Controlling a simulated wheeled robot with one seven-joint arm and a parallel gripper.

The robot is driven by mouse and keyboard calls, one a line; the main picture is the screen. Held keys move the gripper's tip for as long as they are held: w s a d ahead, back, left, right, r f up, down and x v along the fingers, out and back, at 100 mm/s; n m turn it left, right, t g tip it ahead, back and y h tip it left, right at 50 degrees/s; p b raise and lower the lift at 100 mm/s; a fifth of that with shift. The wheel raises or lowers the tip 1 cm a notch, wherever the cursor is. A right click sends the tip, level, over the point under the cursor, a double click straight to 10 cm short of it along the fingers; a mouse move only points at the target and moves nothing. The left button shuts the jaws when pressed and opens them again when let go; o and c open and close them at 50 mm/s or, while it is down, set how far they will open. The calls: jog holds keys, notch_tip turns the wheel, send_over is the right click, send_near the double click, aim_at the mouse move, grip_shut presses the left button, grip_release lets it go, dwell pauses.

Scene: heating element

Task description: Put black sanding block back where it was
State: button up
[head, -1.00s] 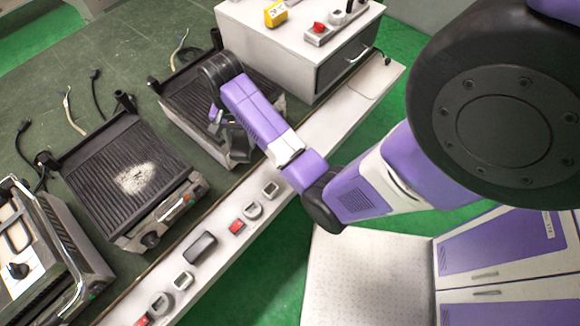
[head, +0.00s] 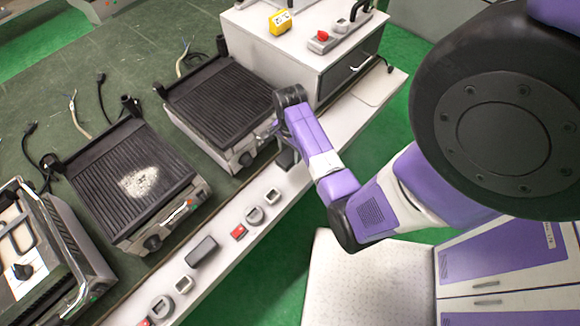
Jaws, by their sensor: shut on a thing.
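My gripper (head: 285,148) is over the white front ledge, by the front right corner of the far ribbed grill plate. It points downward and is shut on a small dark thing, which I take to be the black sanding block (head: 287,160). The wrist and fingers hide most of it, so its shape is not clear. I cannot tell whether it touches the ledge. The grill plate (head: 215,98) behind the gripper is dark and ribbed, with nothing seen on it.
A second grill plate (head: 95,185) bears a pale powdery patch. The white ledge (head: 222,270) carries a dark rectangular piece (head: 201,250), a red switch (head: 238,231) and several small fittings. A white cabinet (head: 290,45) with a yellow device (head: 280,22) stands beyond the gripper.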

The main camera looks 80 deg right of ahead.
notch_tip(320, 180, down, 10)
jog(key=shift+f+b, duration=0.2)
jog(key=shift+b, duration=0.15)
jog(key=shift+f, duration=0.1)
jog(key=o, duration=1.3)
